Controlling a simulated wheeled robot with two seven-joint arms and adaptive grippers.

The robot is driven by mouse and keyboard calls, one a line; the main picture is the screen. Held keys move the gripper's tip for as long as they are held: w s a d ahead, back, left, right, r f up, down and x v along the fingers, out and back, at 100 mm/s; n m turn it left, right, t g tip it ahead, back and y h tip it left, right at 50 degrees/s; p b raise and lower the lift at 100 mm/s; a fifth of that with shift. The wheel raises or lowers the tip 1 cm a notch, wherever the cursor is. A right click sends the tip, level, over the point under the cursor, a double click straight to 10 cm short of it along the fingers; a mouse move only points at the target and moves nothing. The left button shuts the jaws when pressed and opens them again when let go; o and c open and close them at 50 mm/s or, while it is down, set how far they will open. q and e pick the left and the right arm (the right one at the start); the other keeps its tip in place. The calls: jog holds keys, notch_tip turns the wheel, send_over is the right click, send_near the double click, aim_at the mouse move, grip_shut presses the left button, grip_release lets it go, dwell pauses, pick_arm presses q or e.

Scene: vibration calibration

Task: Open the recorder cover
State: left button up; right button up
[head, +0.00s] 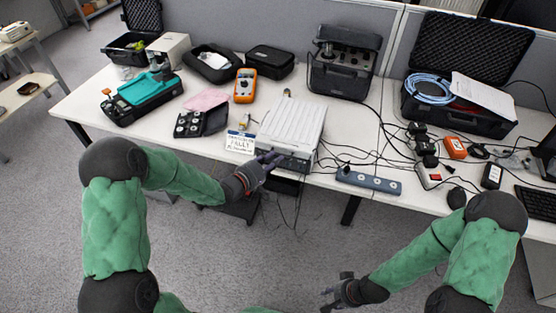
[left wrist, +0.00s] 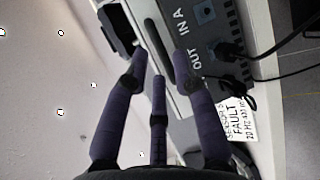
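The recorder (head: 293,122) is a white box with a ribbed top, standing at the table's front edge in the head view. Its top lies flat. Its grey front panel shows in the left wrist view (left wrist: 200,45), with "IN A" and "OUT" lettering and a dark slot-like part. My right gripper (head: 332,294) is open and empty, low in front of the table.
A fault label card (head: 240,142) stands left of the recorder; it also shows in the left wrist view (left wrist: 238,120). A black plug and cable (left wrist: 228,50) sit in the panel. A power strip (head: 368,181) and loose cables lie to the right. An orange meter (head: 245,86) stands behind left.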

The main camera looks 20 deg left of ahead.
pick_arm(q)
jog(key=shift+b+x, duration=0.35)
jog(key=shift+x, duration=1)
pick_arm(e)
jog(key=shift+f, duration=0.5)
pick_arm(q)
grip_shut()
pick_arm(e)
jog(key=shift+r, duration=0.15)
